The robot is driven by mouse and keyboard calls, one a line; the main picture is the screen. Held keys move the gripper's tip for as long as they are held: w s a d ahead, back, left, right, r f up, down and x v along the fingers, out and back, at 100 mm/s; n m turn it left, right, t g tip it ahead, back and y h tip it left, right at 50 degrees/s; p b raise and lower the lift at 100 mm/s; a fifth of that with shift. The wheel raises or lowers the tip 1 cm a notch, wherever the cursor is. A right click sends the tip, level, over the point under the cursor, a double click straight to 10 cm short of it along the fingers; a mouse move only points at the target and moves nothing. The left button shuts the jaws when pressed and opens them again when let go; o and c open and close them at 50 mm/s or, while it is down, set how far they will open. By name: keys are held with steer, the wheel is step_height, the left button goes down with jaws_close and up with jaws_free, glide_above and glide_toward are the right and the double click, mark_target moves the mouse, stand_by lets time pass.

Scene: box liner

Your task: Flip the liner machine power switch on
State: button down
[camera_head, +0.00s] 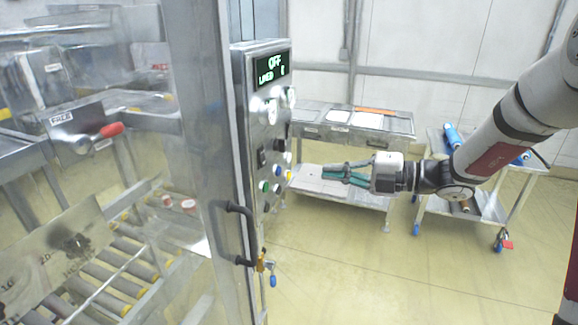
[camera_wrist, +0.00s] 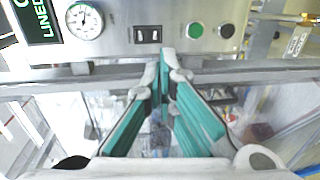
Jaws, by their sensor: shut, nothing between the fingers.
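The liner machine's control panel (camera_head: 262,120) is a grey metal box with a lit display (camera_head: 271,67) reading OFF above LINED. A small black rocker switch (camera_head: 261,157) sits on its face below the gauges. In the wrist view the black switch (camera_wrist: 148,35) lies between a round gauge (camera_wrist: 84,20) and a green button (camera_wrist: 196,31). My gripper (camera_head: 325,172) has teal finger pads, is shut and empty, and appears to the right of the panel. In the wrist view my fingertips (camera_wrist: 163,68) show just below the switch in the picture, seemingly apart from it.
A door handle (camera_head: 232,232) and a valve with a blue handle (camera_head: 272,280) stick out below the panel. A steel table (camera_head: 350,122) stands behind my gripper. A cart (camera_head: 490,205) with blue rolls is at the right. The floor in front is clear.

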steer(key=p+x, duration=0.2)
steer(key=x, duration=1.2)
steer(key=shift+a+f, duration=0.15)
steer(key=shift+a, duration=0.15)
steer(key=s+d+f, duration=0.1)
steer(key=s+d, duration=0.1)
steer(key=d, duration=0.4)
steer(key=s+d, duration=0.2)
steer(key=d, duration=0.5)
steer(key=shift+s+f+b, duration=0.3)
steer(key=shift+f+b, duration=0.05)
steer(key=shift+f, duration=0.05)
